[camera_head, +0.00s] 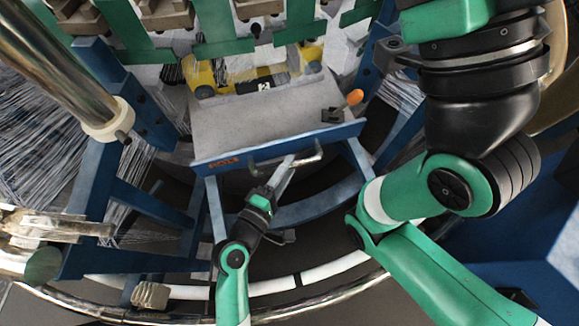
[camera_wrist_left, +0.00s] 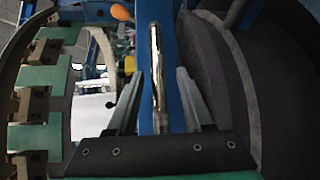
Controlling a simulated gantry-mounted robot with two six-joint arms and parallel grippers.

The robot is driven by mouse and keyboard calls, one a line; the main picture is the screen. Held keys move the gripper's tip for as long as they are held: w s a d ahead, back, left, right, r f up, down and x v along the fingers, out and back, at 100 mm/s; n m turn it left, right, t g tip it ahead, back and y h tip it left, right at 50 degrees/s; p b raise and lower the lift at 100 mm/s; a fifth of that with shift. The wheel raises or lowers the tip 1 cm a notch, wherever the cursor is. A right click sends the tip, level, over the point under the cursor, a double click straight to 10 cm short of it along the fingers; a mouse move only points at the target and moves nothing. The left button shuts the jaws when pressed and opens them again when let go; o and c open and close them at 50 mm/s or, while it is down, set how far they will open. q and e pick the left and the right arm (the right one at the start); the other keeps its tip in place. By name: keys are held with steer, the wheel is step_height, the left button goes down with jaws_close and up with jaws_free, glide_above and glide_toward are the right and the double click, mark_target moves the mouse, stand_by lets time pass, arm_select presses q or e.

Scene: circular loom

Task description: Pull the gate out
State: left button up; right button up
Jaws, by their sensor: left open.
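The gate (camera_head: 235,125) is a grey panel with a blue front edge in the middle of the head view. A shiny metal handle bar (camera_head: 318,150) is fixed to its front edge. My left gripper (camera_head: 290,165) is at this handle. In the left wrist view, my left gripper (camera_wrist_left: 160,100) is open, with one finger on each side of the handle bar (camera_wrist_left: 157,75), and gaps show between bar and fingers. Part of the bar is hidden behind the gripper in the head view. My right arm crosses the right of the head view; its gripper is out of view.
A tool with an orange handle (camera_head: 355,97) lies on the gate's right side. A yellow part (camera_head: 205,78) is behind the gate. Blue frame posts (camera_head: 98,200) stand at both sides, with white threads (camera_head: 45,135) at the left. A curved rail (camera_head: 340,265) runs in front.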

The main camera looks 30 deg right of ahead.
arm_select(q)
steer(key=shift+w+d, duration=0.65)
steer(key=shift+w, duration=0.05)
steer(key=shift+s, duration=0.15)
steer(key=shift+c, duration=0.2)
jaws_close()
stand_by(0.6)
